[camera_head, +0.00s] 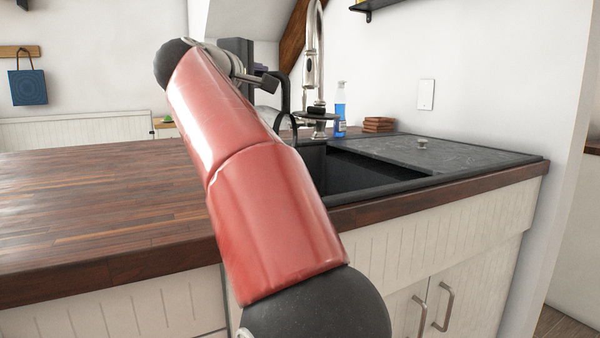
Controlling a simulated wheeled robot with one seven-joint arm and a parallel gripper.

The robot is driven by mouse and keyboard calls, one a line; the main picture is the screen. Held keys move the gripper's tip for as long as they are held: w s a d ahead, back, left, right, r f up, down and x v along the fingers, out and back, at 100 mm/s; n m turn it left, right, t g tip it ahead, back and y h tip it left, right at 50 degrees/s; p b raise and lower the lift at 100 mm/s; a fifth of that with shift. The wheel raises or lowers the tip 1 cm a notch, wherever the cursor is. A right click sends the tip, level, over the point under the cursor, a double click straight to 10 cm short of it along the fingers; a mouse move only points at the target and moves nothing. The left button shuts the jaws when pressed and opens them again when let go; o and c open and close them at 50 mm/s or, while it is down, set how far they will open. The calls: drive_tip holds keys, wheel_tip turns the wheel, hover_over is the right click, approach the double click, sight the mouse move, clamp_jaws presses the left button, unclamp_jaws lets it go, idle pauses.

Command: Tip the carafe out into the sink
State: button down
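The sink (340,172) is a dark basin set in the wooden counter, right of centre, with its left part hidden behind my red arm. A black curved handle (284,98) with a patch of clear glass beside it shows behind my arm, left of the tap; it looks like part of the carafe. The carafe's body is mostly hidden, so I cannot tell its tilt or contents. My gripper (266,82) is partly in view at the upper end of my arm, close to this handle. Its fingertips are not clear, and I cannot tell whether it grips the handle.
A tall metal tap (313,60) rises behind the sink. A blue soap bottle (340,108) and brown stacked blocks (378,125) stand at the back. A dark drainboard (440,155) with a small metal knob lies right. The wooden counter (90,205) is clear on the left.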

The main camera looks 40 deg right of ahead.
drive_tip(key=shift+w+a+f+n, duration=0.15)
drive_tip(key=shift+w+a+n, duration=0.1)
drive_tip(key=shift+w, duration=0.2)
drive_tip(key=shift+w+a+f+n, duration=0.15)
drive_tip(key=shift+w+n, duration=0.1)
drive_tip(key=shift+w, duration=0.15)
drive_tip(key=shift+s, duration=0.1)
drive_tip(key=shift+w+a+f+n+p, duration=0.2)
drive_tip(key=shift+w+n+p, duration=0.1)
drive_tip(key=shift+w, duration=0.15)
drive_tip(key=shift+w+a+f+n+p, duration=0.85)
drive_tip(key=shift+w+a+f+n, duration=0.6)
drive_tip(key=shift+w+n, duration=1.15)
drive_tip(key=shift+w+a+f+n+p, duration=0.95)
drive_tip(key=shift+w+f+n, duration=1.05)
drive_tip(key=shift+n, duration=0.85)
drive_tip(key=shift+w+a+f+n+p, duration=0.7)
drive_tip(key=shift+w+a+f+n, duration=0.7)
drive_tip(key=shift+w+n, duration=1.3)
drive_tip(key=shift+s, duration=0.1)
